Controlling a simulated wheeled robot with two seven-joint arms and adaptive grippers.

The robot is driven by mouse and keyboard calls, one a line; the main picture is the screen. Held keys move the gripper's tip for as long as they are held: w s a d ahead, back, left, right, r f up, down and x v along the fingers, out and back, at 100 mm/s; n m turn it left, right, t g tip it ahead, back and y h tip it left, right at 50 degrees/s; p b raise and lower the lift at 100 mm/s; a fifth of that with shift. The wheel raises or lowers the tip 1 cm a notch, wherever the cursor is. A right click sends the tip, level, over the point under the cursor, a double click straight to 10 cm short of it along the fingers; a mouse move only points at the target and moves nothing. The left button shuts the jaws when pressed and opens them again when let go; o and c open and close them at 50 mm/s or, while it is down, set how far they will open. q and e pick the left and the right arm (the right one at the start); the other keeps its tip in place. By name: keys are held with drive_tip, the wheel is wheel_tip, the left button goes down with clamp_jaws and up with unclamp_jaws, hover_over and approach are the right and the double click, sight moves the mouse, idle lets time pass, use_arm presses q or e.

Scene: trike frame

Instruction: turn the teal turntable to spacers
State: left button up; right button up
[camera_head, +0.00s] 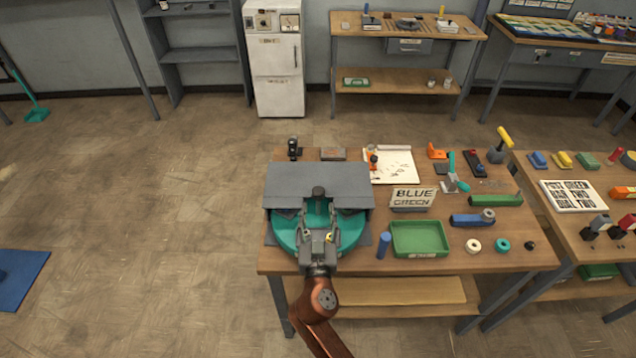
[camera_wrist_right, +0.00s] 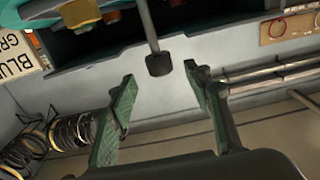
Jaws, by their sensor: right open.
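The teal turntable (camera_head: 283,232) sits at the left of the near workbench, partly under a grey cover (camera_head: 320,178). My right gripper (camera_head: 318,208) reaches over its front part from below and hides the middle. In the right wrist view the gripper's two green-grey fingers (camera_wrist_right: 160,76) are apart with nothing clamped between them. A dark knob on a thin rod (camera_wrist_right: 158,64) shows between and just beyond the fingertips; contact cannot be told. A teal edge (camera_wrist_right: 38,18) with brass-coloured pieces shows at the top. Spacers cannot be made out for certain. My left gripper is out of view.
Springs (camera_wrist_right: 70,131) lie left of the fingers and metal rods (camera_wrist_right: 268,74) right in the wrist view.

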sight(318, 198)
drive_tip(key=w, duration=0.6)
drive_tip(key=shift+w, duration=0.4)
drive_tip(key=shift+w+b, duration=0.3)
drive_tip(key=shift+r, duration=0.1)
drive_tip(key=c, duration=0.8)
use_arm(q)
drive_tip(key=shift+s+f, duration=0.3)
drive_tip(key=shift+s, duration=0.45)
use_arm(e)
clamp_jaws()
